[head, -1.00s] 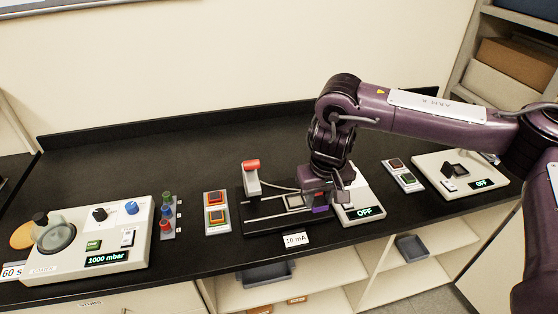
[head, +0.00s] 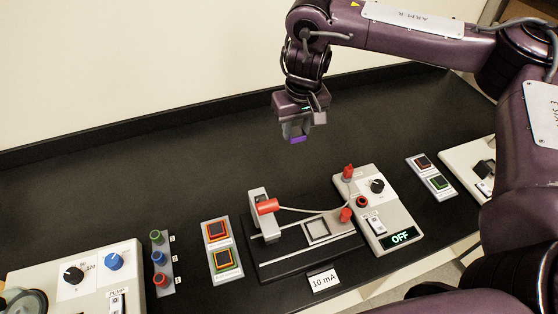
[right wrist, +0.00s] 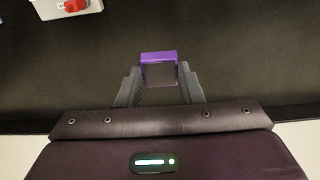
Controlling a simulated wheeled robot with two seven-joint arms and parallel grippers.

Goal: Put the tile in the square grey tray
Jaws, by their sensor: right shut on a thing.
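My right gripper (head: 297,131) is raised above the back part of the black bench. It is shut on the tile (head: 298,140), which shows as a purple edge below the fingers. In the right wrist view the tile (right wrist: 158,56) has a purple rim and a dark inner face, between the two grey fingers of the gripper (right wrist: 159,80). A dark grey shape (head: 430,289) shows low at the right, below the bench edge and partly behind my arm; I cannot tell whether it is the square grey tray. My left gripper is not in view.
The profiler (head: 275,268) stands below the gripper, with a pale square frame (head: 317,230) on its stage. Right of it is a control box (head: 381,222) reading OFF. Button panels (head: 222,250) and knob boxes stand along the front. The back of the bench is clear.

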